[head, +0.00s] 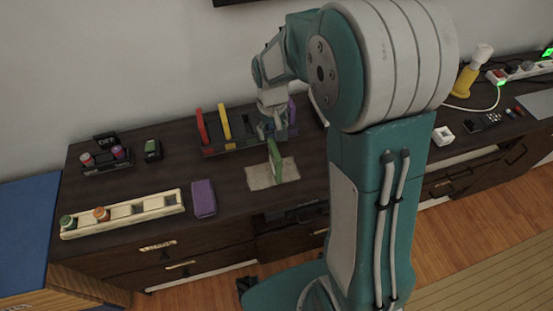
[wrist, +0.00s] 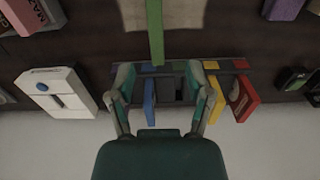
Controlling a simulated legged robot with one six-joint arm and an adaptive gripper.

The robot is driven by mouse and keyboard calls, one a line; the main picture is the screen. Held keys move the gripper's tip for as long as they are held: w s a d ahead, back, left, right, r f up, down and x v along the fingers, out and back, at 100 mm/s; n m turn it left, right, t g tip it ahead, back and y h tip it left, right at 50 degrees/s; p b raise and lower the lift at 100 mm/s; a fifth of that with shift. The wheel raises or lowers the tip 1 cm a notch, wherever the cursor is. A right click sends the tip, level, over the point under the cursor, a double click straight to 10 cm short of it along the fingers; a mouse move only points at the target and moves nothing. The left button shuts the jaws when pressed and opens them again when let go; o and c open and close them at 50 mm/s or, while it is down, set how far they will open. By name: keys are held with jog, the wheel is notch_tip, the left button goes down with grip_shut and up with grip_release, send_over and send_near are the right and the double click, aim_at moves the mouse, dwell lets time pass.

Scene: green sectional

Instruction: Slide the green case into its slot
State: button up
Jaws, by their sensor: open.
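The green case (head: 276,163) stands upright on edge on a pale mat (head: 258,178), in front of the slotted rack (head: 212,152). In the wrist view the green case (wrist: 155,30) is a narrow strip ahead of my fingertips, centred between them, with no visible contact. My gripper (wrist: 158,72) is open and empty, reaching over the rack (wrist: 240,64); it also shows in the head view (head: 276,134). The rack holds a red case (head: 202,126), a yellow case (head: 224,122), a blue case (wrist: 150,100) and a purple case (head: 292,112). A dark gap shows between blue and yellow.
A purple box (head: 203,198) and a pale tray (head: 122,214) with round items lie front left. A dark holder (head: 106,162) stands at the back left. A white box (wrist: 57,95) stands beside the rack in the wrist view. My arm hides the tabletop right of the mat.

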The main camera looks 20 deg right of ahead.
aim_at(275, 149)
jog(key=f, duration=0.5)
jog(key=d+f, duration=0.1)
jog(key=f, duration=0.1)
jog(key=shift+f, duration=0.6)
jog(key=shift+w+a, duration=0.1)
jog(key=shift+a, duration=0.4)
jog(key=shift+c, duration=0.3)
jog(key=c, duration=0.6)
grip_shut()
jog(key=shift+d, duration=0.35)
